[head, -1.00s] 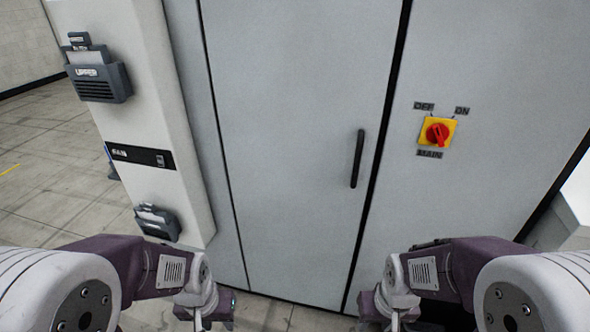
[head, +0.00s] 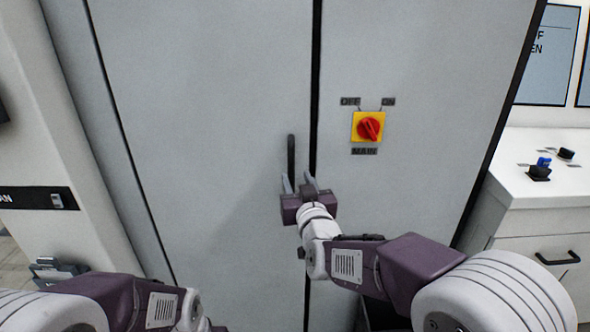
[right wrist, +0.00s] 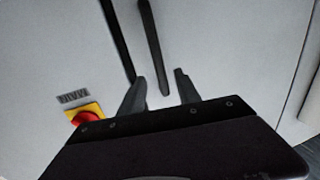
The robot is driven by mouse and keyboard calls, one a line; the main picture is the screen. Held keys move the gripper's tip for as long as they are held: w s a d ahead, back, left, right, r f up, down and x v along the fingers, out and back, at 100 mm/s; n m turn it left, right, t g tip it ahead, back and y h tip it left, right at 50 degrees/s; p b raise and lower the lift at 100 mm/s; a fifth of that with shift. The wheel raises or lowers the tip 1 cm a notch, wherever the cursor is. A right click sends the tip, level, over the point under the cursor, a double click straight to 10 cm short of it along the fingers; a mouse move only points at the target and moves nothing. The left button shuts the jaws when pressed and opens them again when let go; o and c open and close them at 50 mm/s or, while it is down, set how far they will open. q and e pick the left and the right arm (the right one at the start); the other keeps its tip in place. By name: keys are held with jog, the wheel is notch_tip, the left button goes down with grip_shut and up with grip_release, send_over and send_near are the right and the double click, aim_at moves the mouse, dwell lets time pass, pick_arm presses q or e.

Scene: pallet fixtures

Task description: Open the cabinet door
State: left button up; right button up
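The grey cabinet door (head: 205,110) is shut, flush with the panel to its right along a dark seam. Its black vertical bar handle (head: 291,155) is near the door's right edge. My right gripper (head: 298,178) is open at the lower part of the handle. In the right wrist view the handle (right wrist: 150,40) runs down so that its lower end lies between the two spread fingers of the gripper (right wrist: 158,84). I cannot tell whether either finger touches it. My left arm is low at the bottom left; its gripper is out of view.
A yellow and red main switch (head: 369,127) is on the fixed panel right of the seam. A white counter (head: 540,190) with knobs and a drawer stands at the right. A pale column (head: 50,150) stands left of the door.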

aim_at(292, 168)
jog(key=w, duration=0.2)
jog(key=w+a, duration=0.1)
jog(key=w, duration=0.2)
jog(key=w+p, duration=0.1)
jog(key=w, duration=0.2)
jog(key=shift+a+f, duration=0.15)
jog(key=shift+a, duration=0.1)
jog(key=shift+s, duration=0.1)
grip_shut()
dwell(0.8)
